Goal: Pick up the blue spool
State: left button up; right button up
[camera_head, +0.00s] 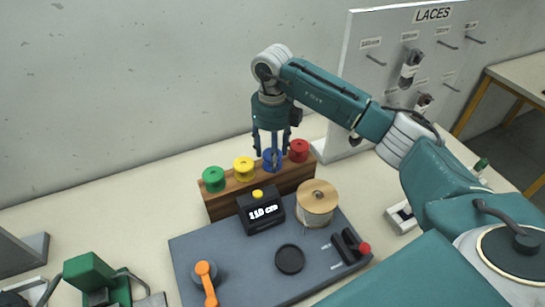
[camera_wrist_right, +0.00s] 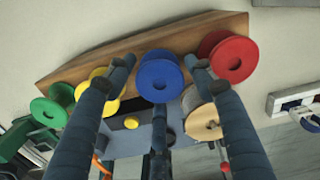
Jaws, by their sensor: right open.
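The blue spool (camera_head: 269,160) sits on the wooden rack (camera_head: 224,201) between the yellow spool (camera_head: 243,169) and the red spool (camera_head: 299,150). My right gripper (camera_head: 272,158) points down at the blue spool, with its fingers open around it. In the right wrist view the blue spool (camera_wrist_right: 160,77) lies in the middle, between the spread fingers of my right gripper (camera_wrist_right: 158,85). One finger overlaps the yellow spool and another reaches close to the red spool (camera_wrist_right: 230,58). I cannot tell whether any finger touches the blue spool. My left gripper is not in view.
A green spool (camera_head: 213,179) stands at the rack's left end. A white LACES board (camera_head: 366,70) stands behind my right arm.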

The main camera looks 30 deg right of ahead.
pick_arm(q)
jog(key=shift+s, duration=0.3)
pick_arm(e)
jog(key=c, duration=0.9)
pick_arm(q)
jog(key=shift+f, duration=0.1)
